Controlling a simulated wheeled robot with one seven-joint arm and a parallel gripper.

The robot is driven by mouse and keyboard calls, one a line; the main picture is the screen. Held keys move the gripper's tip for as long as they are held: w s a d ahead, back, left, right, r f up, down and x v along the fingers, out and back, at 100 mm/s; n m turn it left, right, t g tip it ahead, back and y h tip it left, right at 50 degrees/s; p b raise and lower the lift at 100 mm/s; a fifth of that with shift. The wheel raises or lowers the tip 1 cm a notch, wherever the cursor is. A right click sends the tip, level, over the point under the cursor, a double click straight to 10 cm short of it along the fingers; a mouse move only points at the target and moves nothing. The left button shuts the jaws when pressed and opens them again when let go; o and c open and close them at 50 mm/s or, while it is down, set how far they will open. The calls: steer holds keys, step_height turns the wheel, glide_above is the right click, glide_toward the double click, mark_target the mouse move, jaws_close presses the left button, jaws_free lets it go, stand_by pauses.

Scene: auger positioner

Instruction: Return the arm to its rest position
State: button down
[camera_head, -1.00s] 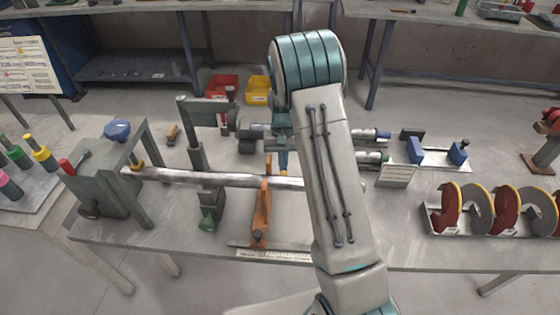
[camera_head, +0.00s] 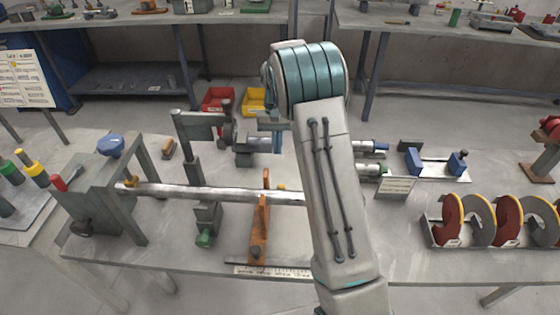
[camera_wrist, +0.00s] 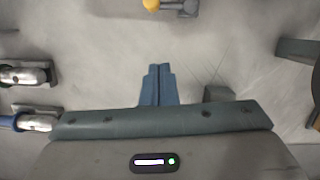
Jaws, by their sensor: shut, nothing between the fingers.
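My gripper (camera_wrist: 157,84) shows in the wrist view with its two blue fingers together and nothing between them. They are over bare grey surface. A long metal shaft (camera_head: 220,193) lies across the bench from the green-grey housing at left, through a green stand and an orange bracket (camera_head: 261,220). My arm covers the shaft's right end.
A rack of red and grey auger discs (camera_head: 452,217) stands at the right of the bench (camera_head: 405,262). A tray with blue blocks (camera_head: 413,160) is behind it. A green-grey housing (camera_head: 90,195) stands at left. Red (camera_head: 217,99) and yellow bins (camera_head: 253,101) sit at the back.

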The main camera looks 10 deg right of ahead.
steer(key=shift+v, duration=0.95)
steer(key=s+r+t, duration=0.3)
steer(key=s+r, duration=0.8)
steer(key=s, duration=0.3)
steer(key=s+a+n+t, duration=0.1)
steer(key=s+n+t, duration=0.1)
steer(key=s, duration=1.4)
steer(key=shift+s+f+t, duration=0.15)
steer(key=shift+s+t, duration=0.25)
